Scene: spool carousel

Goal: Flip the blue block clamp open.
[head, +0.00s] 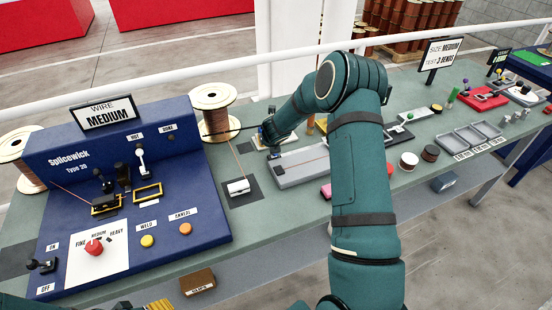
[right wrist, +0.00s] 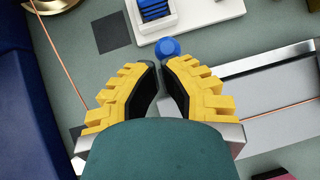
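The blue block clamp (right wrist: 156,10) is at the top edge of the right wrist view, a ribbed blue block on a white base (right wrist: 190,18). A round blue knob (right wrist: 168,46) sticks out from it towards me. Part of the clamp is cut off, and in the head view my right arm mostly hides it. My right gripper (right wrist: 161,65) points at the knob, its yellow fingers with tips almost together and nothing visible between them. I cannot tell whether the tips touch the knob. My left gripper (head: 158,304) shows only partly at the bottom edge of the head view.
A blue Splicewick panel (head: 215,205) with levers and buttons stands at left. A copper spool (head: 213,97) feeds wire past a white block (head: 238,187). A grey channel (head: 300,165) lies beside the clamp. Trays (head: 470,137) and black and brown discs (head: 430,153) are farther right.

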